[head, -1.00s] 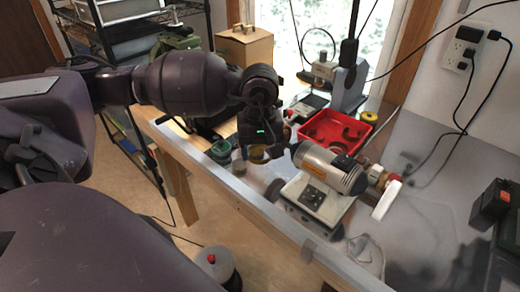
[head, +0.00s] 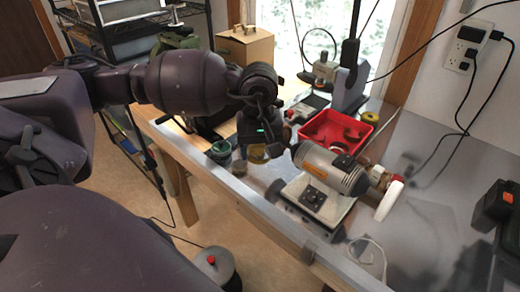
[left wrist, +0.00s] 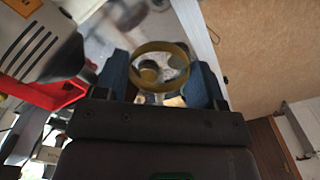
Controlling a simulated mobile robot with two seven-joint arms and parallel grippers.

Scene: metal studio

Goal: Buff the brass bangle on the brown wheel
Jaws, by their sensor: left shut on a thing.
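The brass bangle (head: 258,155) is a yellowish ring, small in the head view. My left gripper (head: 254,150) is shut on it above the bench's front edge, just left of the grey polishing motor (head: 330,168). In the left wrist view, the bangle (left wrist: 160,47) shows as a whole ring between the two blue fingertips. The motor (left wrist: 40,45) is at the upper left there. A white wheel (head: 389,201) is on the motor's right end. I cannot make out the brown wheel clearly. My right gripper is not in view.
A black power tool (head: 500,210) is at the far right. The bench right of the motor is mostly clear.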

